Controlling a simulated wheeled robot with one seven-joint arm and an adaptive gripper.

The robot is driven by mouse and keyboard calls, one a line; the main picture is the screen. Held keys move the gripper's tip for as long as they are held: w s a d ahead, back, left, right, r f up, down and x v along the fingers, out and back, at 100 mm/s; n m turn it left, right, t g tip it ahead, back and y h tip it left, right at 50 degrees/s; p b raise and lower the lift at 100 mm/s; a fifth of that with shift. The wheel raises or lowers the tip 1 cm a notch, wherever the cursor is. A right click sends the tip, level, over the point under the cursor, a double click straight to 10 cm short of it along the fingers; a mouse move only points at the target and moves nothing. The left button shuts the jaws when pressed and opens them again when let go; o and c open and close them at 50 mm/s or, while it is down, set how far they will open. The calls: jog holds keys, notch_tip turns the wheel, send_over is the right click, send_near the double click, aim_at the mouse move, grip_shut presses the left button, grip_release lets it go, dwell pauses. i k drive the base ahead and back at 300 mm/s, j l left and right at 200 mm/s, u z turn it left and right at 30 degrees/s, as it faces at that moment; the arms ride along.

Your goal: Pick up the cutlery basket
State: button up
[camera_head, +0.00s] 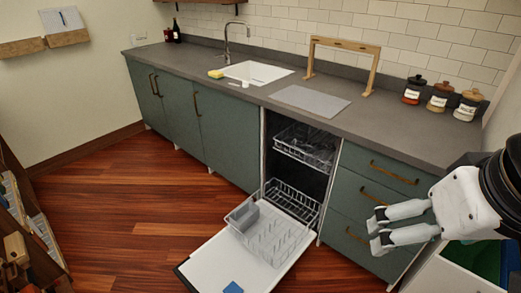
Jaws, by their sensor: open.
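The grey cutlery basket (245,215) sits at the left end of the pulled-out lower rack (275,238) of the open dishwasher. It is small in the picture, and I cannot tell what it holds. My gripper (374,232) is at the right, in front of the drawers. It points left, with its two white fingers apart and nothing between them. It is well to the right of the basket and does not touch it.
The dishwasher door (205,262) lies folded down with a blue item (233,287) on it. The upper rack (305,147) is inside the opening. Drawers (378,195) stand beside it. The wooden floor (110,215) at left is clear. Jars (439,97) stand on the counter.

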aim_at(244, 217)
jog(key=i+l+u, duration=0.75)
jog(key=i+l, duration=0.15)
jog(key=i+l+u, duration=0.4)
jog(key=l, duration=0.25)
jog(key=k+j, duration=0.05)
jog(key=k, duration=0.05)
